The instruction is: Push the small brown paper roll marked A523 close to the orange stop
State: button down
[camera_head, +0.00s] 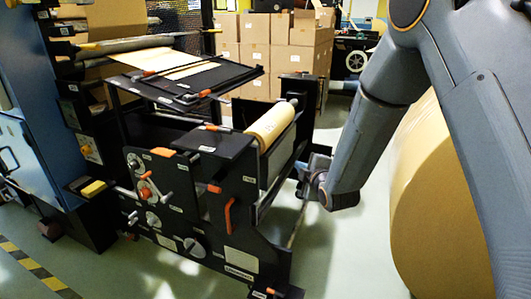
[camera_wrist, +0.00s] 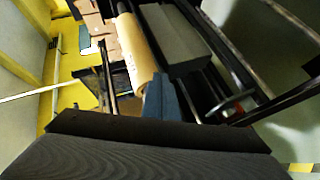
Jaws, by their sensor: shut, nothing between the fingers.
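A small brown paper roll (camera_head: 272,125) lies on a shaft across the black machine, with its near end by a black top plate. It also shows in the wrist view (camera_wrist: 136,50); no A523 mark is legible. Several orange parts sit on the machine, among them one on the top plate (camera_head: 210,127) and one on the front (camera_head: 214,189); I cannot tell which is the stop. My gripper (camera_wrist: 161,80) is shut and empty. In the wrist view its blue-grey fingers overlap the roll's lower right edge; contact cannot be told. In the head view the fingers are not clear.
A black tilted table (camera_head: 205,80) stands behind the top plate. Cardboard boxes (camera_head: 255,58) are stacked at the back. A very large brown roll (camera_head: 425,190) stands on the right, partly behind my arm. Pale floor (camera_head: 345,255) is clear between it and the machine.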

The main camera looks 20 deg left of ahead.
jog(key=s+a+n+t+y+b, duration=0.1)
jog(key=a+n+y, duration=0.35)
jog(key=a, duration=0.45)
send_near(269, 139)
jog(key=shift+n+t+h, duration=0.25)
jog(key=shift+n+t, duration=0.05)
jog(key=shift+n, duration=0.05)
jog(key=a, duration=0.2)
jog(key=s+a, duration=0.1)
jog(key=a, duration=0.2)
jog(key=shift+s+a+r+p, duration=0.1)
jog(key=shift+a+p, duration=0.25)
jog(key=shift+w+r, duration=0.1)
jog(key=shift+w, duration=0.45)
jog(key=shift+w, duration=0.1)
jog(key=w+b, duration=0.2)
jog(key=w, duration=0.1)
jog(key=w+b, duration=0.2)
jog(key=shift+d, duration=0.3)
jog(key=shift+w+b, duration=0.3)
jog(key=shift+w, duration=0.2)
